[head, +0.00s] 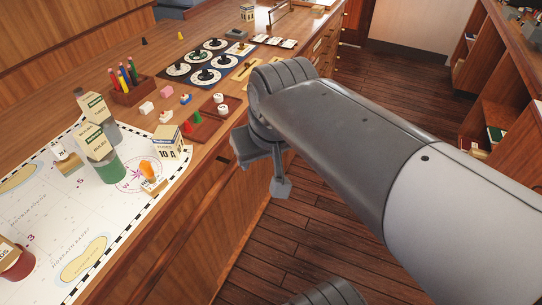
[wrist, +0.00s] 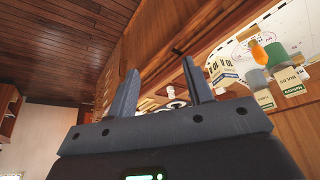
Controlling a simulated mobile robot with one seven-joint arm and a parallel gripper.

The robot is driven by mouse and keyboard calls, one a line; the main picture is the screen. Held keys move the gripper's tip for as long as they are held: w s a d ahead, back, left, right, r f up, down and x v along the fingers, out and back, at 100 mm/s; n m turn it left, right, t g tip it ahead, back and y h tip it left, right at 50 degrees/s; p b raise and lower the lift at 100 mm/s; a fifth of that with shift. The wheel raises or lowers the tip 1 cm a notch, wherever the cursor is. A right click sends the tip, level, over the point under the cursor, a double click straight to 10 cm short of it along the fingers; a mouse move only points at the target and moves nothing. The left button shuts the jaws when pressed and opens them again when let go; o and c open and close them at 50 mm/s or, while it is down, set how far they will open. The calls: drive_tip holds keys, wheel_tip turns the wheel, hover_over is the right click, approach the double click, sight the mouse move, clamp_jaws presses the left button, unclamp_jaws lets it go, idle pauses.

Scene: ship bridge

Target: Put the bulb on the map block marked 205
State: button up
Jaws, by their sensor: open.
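An orange bulb-shaped piece (head: 147,169) stands at the chart's right side, by a small pale block (head: 153,185) whose marking I cannot read. The orange piece also shows upside down in the wrist view (wrist: 258,51). Another small pale block (head: 66,160) lies at the chart's left. I cannot read 205 on any block. Two small white rounded pieces (head: 222,103) sit on a dark red-brown tray; I cannot tell whether they are bulbs. My gripper (wrist: 160,68) is open and empty, with its fingers apart. In the head view it hangs beyond the counter's front edge, right of the chart.
The chart (head: 60,215) bears a green labelled container (head: 108,168), a grey one (head: 106,130) and a red one (head: 15,262). A white box marked 10 A (head: 169,147) stands at its edge. A pencil holder (head: 130,88) and dial panels (head: 205,62) stand farther back.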

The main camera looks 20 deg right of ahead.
drive_tip(key=shift+m+t, duration=0.4)
drive_tip(key=shift+m, duration=0.1)
drive_tip(key=shift+s+d+f, duration=0.35)
drive_tip(key=shift+s, duration=0.2)
drive_tip(key=shift+s+d+f, duration=0.3)
drive_tip(key=shift+s+d, duration=0.1)
drive_tip(key=shift+s, duration=0.2)
drive_tip(key=shift+s+d+f, duration=0.35)
drive_tip(key=shift+s, duration=0.2)
